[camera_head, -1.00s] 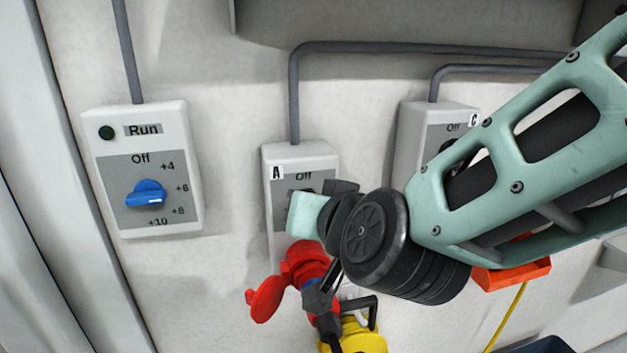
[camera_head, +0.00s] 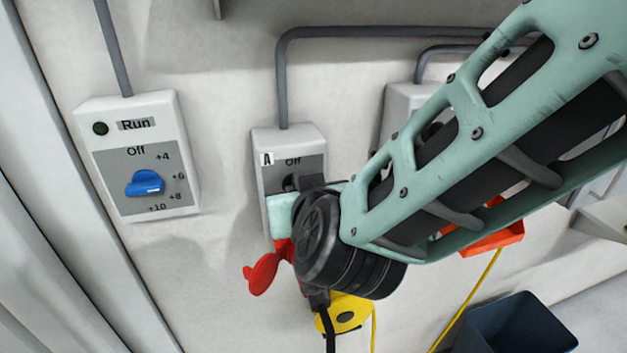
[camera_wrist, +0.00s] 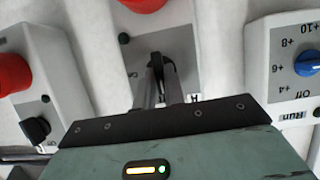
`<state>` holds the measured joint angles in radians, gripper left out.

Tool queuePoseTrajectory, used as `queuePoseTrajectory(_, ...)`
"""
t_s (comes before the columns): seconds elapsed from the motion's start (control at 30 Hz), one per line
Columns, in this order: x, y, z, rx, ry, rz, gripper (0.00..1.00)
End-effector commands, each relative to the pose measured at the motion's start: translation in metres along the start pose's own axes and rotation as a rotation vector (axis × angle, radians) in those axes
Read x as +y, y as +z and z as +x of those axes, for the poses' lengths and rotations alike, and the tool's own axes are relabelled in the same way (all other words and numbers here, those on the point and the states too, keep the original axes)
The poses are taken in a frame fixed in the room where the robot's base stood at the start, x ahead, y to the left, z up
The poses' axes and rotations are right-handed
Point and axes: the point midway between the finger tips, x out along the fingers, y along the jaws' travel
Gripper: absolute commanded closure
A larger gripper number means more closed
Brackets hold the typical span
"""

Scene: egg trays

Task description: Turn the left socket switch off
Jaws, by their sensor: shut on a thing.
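The left socket box (camera_head: 293,147), marked A with "Off" above its switch, is on the wall in the middle of the head view. Its red socket cover (camera_head: 263,273) hangs below. My gripper (camera_wrist: 158,76) is in front of this box. In the wrist view, which looks upside down, its two narrow fingers are shut on the black switch knob (camera_wrist: 160,64). In the head view my wrist hides most of the box front and the fingertips. The switch's exact angle cannot be told.
A control box (camera_head: 135,153) with a blue dial and "Run" label is at left. A second socket box (camera_head: 398,106) is partly hidden behind my arm. A yellow plug (camera_head: 346,313), an orange holder (camera_head: 492,241) and a dark bin (camera_head: 520,325) are below.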

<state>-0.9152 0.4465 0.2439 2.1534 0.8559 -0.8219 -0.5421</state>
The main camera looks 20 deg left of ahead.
Motion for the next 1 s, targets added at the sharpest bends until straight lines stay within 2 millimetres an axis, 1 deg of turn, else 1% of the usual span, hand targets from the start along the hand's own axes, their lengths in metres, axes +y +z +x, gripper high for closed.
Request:
queuePoseTrajectory(0.13,0.0,0.0,0.0,0.001,0.001,-0.001,1.0)
queuePoseTrajectory(0.17,0.0,0.0,0.0,0.001,0.0,-0.001,0.81)
queuePoseTrajectory(0.2,0.0,0.0,0.0,0.0,0.0,-0.001,0.7)
queuePoseTrajectory(0.23,0.0,0.0,0.0,0.0,0.0,-0.001,0.67)
queuePoseTrajectory(0.53,0.0,0.0,-0.001,0.0,-0.001,0.0,0.67)
queuePoseTrajectory(0.67,-0.001,0.0,-0.012,0.003,-0.002,0.001,0.67)
queuePoseTrajectory(0.77,0.0,0.001,-0.027,0.003,-0.003,0.002,0.67)
queuePoseTrajectory(1.0,0.0,0.0,-0.081,0.005,-0.003,0.002,0.67)
